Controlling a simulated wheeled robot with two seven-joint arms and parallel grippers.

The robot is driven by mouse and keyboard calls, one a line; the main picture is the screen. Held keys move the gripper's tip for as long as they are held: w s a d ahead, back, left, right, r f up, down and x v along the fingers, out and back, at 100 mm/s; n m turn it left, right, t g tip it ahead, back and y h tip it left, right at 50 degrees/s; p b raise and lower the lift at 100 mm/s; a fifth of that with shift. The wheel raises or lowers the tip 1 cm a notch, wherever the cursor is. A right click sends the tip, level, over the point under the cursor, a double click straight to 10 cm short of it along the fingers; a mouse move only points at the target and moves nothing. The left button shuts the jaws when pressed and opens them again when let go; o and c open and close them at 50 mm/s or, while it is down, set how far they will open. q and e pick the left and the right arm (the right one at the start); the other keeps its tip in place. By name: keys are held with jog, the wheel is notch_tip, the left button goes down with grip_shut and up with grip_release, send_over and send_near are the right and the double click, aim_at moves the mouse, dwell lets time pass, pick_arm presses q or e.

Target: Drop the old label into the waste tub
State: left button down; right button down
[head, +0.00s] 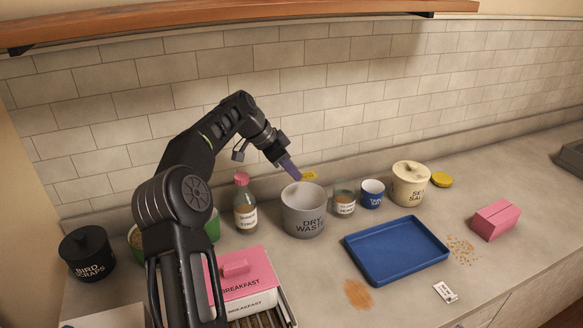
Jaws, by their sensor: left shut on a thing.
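The waste tub (303,222) is a grey round tub marked DRY WASTE, standing upright on the counter near the wall. My left gripper (281,154) reaches in from the left, pointing down and to the right. It is shut on a flat purple strip (291,169). No writing on the strip can be read, so I cannot tell for sure that it is the old label. The strip's lower end shows just above the tub's back rim. The tub's floor is hidden. A small white printed card (445,292) lies at the counter's front. My right gripper is out of view.
A sauce bottle (245,212) stands close left of the tub, and a glass jar (344,202) close right. A blue tray (396,251), a pink block (495,221) and a pink breakfast box (246,278) are nearer. Crumbs (461,249) lie beside the tray.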

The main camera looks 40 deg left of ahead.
aim_at(291, 195)
pick_arm(q)
jog(key=shift+a+f, duration=0.1)
dwell(0.4)
jog(key=shift+f+b, duration=1.75)
jog(key=shift+f, duration=2.75)
jog(key=c, duration=1.3)
grip_release()
jog(key=shift+o, duration=0.2)
jog(key=p+v, duration=0.2)
jog(key=v, duration=0.6)
